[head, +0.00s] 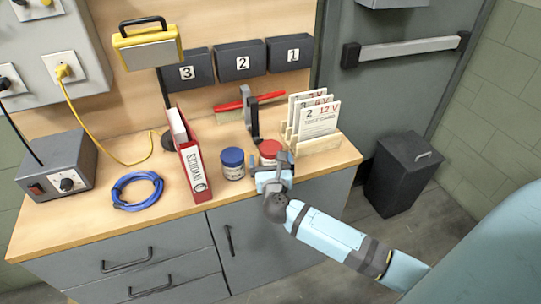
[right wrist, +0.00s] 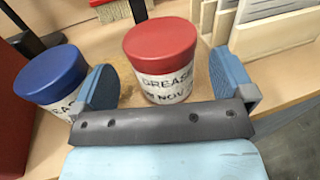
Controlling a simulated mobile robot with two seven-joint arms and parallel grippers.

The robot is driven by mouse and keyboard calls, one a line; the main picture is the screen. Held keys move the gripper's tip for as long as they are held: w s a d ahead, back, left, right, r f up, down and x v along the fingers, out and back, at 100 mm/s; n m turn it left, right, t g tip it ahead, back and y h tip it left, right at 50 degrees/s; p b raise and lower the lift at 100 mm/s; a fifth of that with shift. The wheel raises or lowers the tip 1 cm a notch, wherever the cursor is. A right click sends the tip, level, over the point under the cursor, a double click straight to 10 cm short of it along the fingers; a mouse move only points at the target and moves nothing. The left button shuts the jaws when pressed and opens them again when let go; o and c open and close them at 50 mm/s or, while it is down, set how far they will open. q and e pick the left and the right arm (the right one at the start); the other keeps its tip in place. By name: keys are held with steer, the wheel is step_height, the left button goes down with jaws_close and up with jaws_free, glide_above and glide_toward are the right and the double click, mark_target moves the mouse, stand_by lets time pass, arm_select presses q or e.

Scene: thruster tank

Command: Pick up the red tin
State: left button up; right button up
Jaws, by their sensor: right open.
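The red tin (right wrist: 162,62), with a red lid and a white label reading "GREASE", stands upright on the wooden counter. In the head view its red lid (head: 269,148) shows behind my right gripper (head: 272,170), which hides its lower part. In the right wrist view the two blue fingers of my right gripper (right wrist: 165,88) are spread apart, with the red tin between and just beyond them and a gap on each side. The left finger is close to a blue-lidded tin (right wrist: 50,75); I cannot tell if they touch. My left gripper is not in view.
The blue-lidded tin (head: 233,163) stands left of the red tin. A red binder (head: 193,160) is further left. A wooden rack of cards (head: 317,143) is close on the right. A red-handled brush (head: 250,103) lies behind. The counter's front edge (head: 215,205) is near my gripper.

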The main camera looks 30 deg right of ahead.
steer(key=x, duration=0.3)
steer(key=shift+w+d, duration=0.25)
steer(key=shift+r, duration=0.1)
steer(key=c, duration=1.1)
steer(key=shift+r, duration=0.15)
